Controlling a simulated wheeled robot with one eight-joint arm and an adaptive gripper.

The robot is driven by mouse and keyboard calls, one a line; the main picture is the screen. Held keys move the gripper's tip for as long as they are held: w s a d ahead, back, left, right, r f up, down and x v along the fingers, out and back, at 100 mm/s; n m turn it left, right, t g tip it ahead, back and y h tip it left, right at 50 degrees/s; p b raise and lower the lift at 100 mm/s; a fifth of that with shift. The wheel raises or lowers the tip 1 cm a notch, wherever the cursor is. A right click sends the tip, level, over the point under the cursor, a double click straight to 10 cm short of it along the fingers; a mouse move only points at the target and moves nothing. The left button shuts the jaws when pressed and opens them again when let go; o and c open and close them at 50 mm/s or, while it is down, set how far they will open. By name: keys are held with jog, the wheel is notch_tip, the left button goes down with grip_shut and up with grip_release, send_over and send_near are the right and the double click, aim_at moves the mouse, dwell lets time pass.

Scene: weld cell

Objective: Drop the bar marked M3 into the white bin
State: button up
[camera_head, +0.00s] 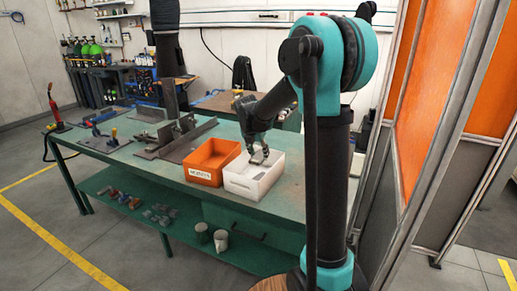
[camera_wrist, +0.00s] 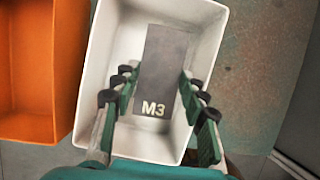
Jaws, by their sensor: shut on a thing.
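The grey bar marked M3 (camera_wrist: 165,60) is between the fingers of my gripper (camera_wrist: 158,86) in the wrist view, with its label near the bottom of that view. My gripper is shut on the bar. The white bin (camera_wrist: 101,50) surrounds the bar in this view. In the head view my gripper (camera_head: 259,155) is over the opening of the white bin (camera_head: 247,188), which stands on the green table. The exact height of the bar above the bin floor cannot be told.
An orange bin (camera_head: 203,178) with a label stands directly left of the white bin; it also shows in the wrist view (camera_wrist: 38,70). Metal fixtures (camera_head: 178,140) lie farther left on the green table (camera_head: 125,160). An orange-panelled partition (camera_head: 432,100) stands at right.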

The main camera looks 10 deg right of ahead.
jog(key=shift+f, duration=0.3)
jog(key=o, duration=1.2)
jog(key=v, duration=1.2)
jog(key=shift+s, duration=0.1)
jog(key=s+d+f+m, duration=0.2)
jog(key=s+f+m, duration=0.4)
jog(key=s+m, duration=0.3)
jog(key=s+d+f+m+y, duration=0.1)
jog(key=s+d+f+m, duration=0.1)
jog(key=s+f+m, duration=0.5)
jog(key=s+d+f+m+y, duration=0.1)
jog(key=s+d+f+m, duration=0.2)
jog(key=s+f+m, duration=0.4)
jog(key=shift+s+f+m+t, duration=0.1)
jog(key=shift+s+m+t, duration=0.05)
jog(key=shift+s+m, duration=1.3)
jog(key=shift+s+f+m+t, duration=0.1)
jog(key=shift+s+m+t, duration=0.05)
jog(key=shift+s+m, duration=1.3)
